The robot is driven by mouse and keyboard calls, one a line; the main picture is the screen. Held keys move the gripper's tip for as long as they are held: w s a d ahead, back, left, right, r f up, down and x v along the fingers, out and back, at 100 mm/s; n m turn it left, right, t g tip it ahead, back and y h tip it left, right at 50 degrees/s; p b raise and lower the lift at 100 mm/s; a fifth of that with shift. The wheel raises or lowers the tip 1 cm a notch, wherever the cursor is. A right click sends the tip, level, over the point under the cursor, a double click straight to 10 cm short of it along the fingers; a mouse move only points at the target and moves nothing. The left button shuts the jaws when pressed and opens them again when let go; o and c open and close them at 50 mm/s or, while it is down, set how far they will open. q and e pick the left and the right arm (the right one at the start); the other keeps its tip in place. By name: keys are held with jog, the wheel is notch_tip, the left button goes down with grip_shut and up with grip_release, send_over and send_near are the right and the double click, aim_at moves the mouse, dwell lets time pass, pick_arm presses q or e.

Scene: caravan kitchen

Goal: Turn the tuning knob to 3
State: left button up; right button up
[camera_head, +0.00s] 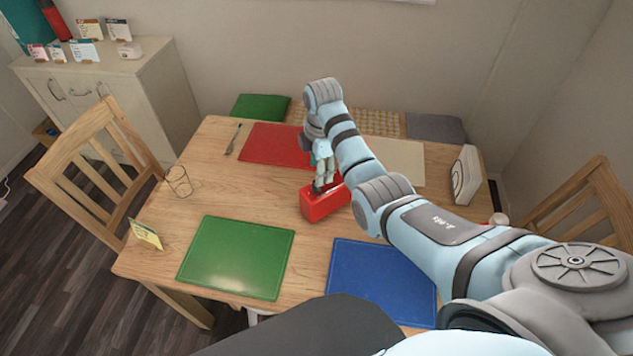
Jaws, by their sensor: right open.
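A red box-shaped object (325,205), possibly a radio, stands near the middle of the wooden table. A small dark part on its top lies beside my fingertips; I cannot tell whether it is the tuning knob, and no number scale is readable. My right gripper (321,180) points down over the red box with its fingers open, at or just above its top. I cannot tell whether they touch it. A white upright device (466,175) with a dark curved outline on its face stands at the table's right edge. My left gripper is not in view.
On the table (210,205) lie a red mat (272,146), a green mat (237,258), a blue mat (380,282) and a cream mat (405,163). Chairs flank the table.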

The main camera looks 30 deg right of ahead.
jog(key=f, duration=0.3)
jog(key=f+b, duration=0.1)
jog(key=f, duration=0.1)
jog(key=shift+w, duration=0.3)
jog(key=f, duration=0.1)
jog(key=w+f, duration=0.1)
jog(key=shift+w+f+b, duration=0.15)
jog(key=shift+f+b, duration=0.2)
jog(key=shift+f, duration=0.15)
jog(key=shift+s+r, duration=0.25)
jog(key=shift+s, duration=0.1)
jog(key=c, duration=0.3)
jog(key=shift+w, duration=0.15)
grip_shut()
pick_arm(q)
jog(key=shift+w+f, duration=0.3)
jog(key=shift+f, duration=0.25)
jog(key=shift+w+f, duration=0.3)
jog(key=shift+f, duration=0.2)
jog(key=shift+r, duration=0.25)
pick_arm(e)
jog(key=shift+m, duration=0.3)
